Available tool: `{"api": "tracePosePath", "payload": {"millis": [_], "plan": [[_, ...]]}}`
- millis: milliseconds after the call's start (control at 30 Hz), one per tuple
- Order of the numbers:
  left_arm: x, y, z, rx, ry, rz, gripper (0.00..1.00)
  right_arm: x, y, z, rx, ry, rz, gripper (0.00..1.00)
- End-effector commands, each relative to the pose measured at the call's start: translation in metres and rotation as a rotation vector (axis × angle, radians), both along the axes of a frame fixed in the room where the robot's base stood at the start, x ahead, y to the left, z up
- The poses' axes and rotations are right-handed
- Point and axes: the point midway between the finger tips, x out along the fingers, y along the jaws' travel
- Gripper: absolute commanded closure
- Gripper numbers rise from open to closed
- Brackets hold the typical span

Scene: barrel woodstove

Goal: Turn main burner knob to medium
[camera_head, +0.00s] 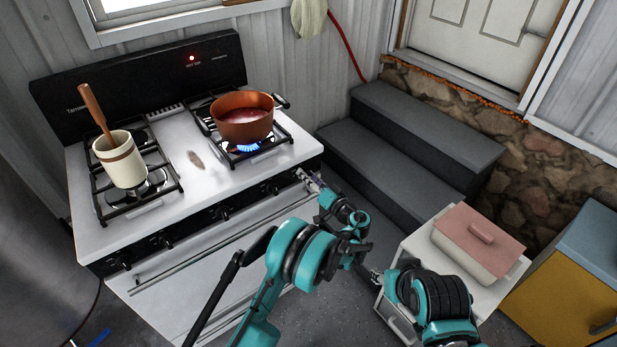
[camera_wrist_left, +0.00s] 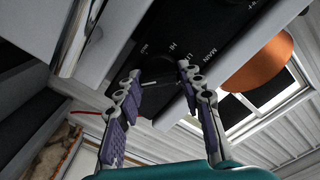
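The main burner knob (camera_wrist_left: 158,70) is dark and sits on the black panel beside the labels "MAIN" and "HI" in the left wrist view. In the head view it is at the right end of the stove's front, largely hidden by my left gripper (camera_head: 310,181). In the left wrist view, the fingers of my left gripper (camera_wrist_left: 160,77) stand apart, one on either side of the knob. Whether the pads touch it is unclear. A copper pot (camera_head: 243,118) stands over a blue flame (camera_head: 247,147) on the right burner.
A cream pot with a wooden handle (camera_head: 121,160) stands on the left burners. Several other knobs line the stove front above the oven handle (camera_head: 170,272). Grey steps (camera_head: 400,150) and a white stand with a pink-lidded dish (camera_head: 480,238) are to the right.

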Motion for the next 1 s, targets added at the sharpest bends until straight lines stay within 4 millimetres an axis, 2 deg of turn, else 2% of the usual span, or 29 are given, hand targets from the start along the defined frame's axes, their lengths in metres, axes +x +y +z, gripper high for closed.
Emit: {"api": "tracePosePath", "payload": {"millis": [467,1000], "plan": [[0.0003,-0.0001,-0.0003,0.095,0.069,0.000,0.91,0.0000,0.0000,0.0000,0.000,0.000,0.000,0.60],[0.0006,-0.0005,-0.0013,0.487,0.354,-0.001,0.91,0.0001,0.0000,-0.0001,0.000,0.000,0.000,0.60]]}}
